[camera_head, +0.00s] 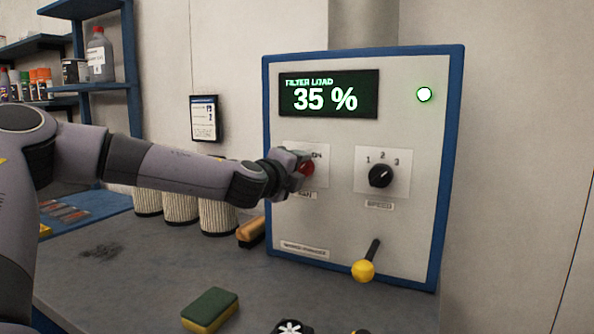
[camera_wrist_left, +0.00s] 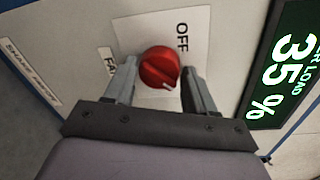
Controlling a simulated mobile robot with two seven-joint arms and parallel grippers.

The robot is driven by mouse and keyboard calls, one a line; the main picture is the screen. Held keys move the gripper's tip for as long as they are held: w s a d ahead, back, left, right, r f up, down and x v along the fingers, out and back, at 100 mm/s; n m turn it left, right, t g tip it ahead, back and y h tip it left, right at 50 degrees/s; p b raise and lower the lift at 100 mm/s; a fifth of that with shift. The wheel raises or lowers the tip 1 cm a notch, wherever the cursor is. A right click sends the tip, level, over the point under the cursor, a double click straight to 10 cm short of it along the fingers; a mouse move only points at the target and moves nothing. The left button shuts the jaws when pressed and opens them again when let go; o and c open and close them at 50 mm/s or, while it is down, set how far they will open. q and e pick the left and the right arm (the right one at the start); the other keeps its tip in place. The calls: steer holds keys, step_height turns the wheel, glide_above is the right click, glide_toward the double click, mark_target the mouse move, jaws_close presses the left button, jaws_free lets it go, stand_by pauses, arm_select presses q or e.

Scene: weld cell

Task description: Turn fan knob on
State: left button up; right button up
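The red fan knob (camera_wrist_left: 159,68) sits on a pale plate on the panel, with OFF printed beside it. In the wrist view its white mark lies on the side away from OFF. My left gripper (camera_wrist_left: 160,76) has one finger on each side of the knob, close against it, and seems shut on it. In the head view my left gripper (camera_head: 301,168) covers part of the plate, and the red knob (camera_head: 307,169) shows only partly. ON is partly visible above it. My right gripper is not in view.
A black speed knob (camera_head: 380,176) and a yellow-ended lever (camera_head: 363,271) are to the right. A sponge (camera_head: 210,311), brush (camera_head: 250,232) and ribbed filters (camera_head: 217,217) are on the bench.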

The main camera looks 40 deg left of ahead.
arm_select(q)
steer(key=shift+o, duration=1.1)
steer(key=v, duration=0.7)
